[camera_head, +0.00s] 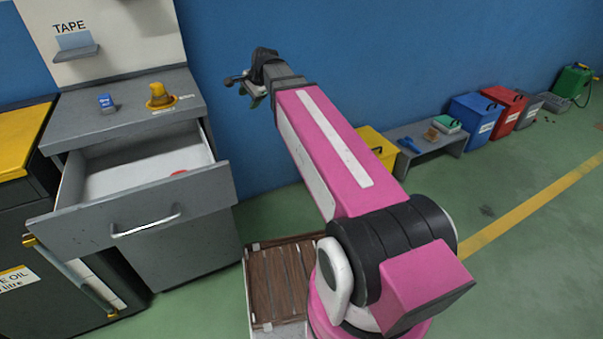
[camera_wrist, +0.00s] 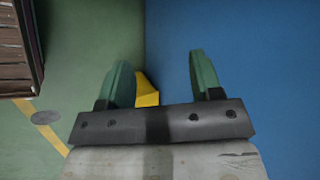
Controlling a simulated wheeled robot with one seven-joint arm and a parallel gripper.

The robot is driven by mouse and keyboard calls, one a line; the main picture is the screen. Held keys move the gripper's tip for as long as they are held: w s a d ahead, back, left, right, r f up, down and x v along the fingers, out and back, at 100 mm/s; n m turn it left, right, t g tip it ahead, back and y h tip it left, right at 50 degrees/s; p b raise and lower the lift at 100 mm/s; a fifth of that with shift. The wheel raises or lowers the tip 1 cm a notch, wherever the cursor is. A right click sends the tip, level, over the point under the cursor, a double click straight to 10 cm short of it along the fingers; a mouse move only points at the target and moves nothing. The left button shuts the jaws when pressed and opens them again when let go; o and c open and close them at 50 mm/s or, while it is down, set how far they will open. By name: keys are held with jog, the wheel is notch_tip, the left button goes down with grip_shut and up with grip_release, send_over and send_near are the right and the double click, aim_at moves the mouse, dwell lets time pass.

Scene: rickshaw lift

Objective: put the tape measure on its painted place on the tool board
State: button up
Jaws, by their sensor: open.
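The white tool board (camera_head: 130,33) stands at the upper left. It bears the word TAPE above a blue painted patch (camera_head: 74,41) and a small grey ledge (camera_head: 75,53). No tape measure is plain to see. A small blue object (camera_head: 105,102) stands on the grey cabinet top (camera_head: 130,116) below the ledge; I cannot tell what it is. A red thing (camera_head: 178,173) shows partly in the open drawer (camera_head: 135,175). My gripper (camera_head: 250,88) is open and empty, right of the cabinet before the blue wall. Its green fingers (camera_wrist: 158,78) show apart in the wrist view.
An orange-yellow object (camera_head: 160,96) sits on the cabinet top. The pulled-out drawer juts forward. A brown slatted crate (camera_head: 280,285) stands on the floor by my base. A low grey bench (camera_head: 430,147) and several coloured bins line the wall at right.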

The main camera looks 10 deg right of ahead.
jog(key=s+d+f+n+g+h, duration=0.2)
jog(key=s+d+f+n, duration=0.4)
jog(key=s+f, duration=0.3)
jog(key=s+d+f+n+g+h, duration=0.2)
jog(key=s+d+f+n, duration=0.3)
jog(key=f, duration=1)
jog(key=s+d, duration=0.3)
jog(key=s, duration=0.2)
jog(key=shift+d+f+n, duration=0.2)
jog(key=shift+f+n, duration=0.2)
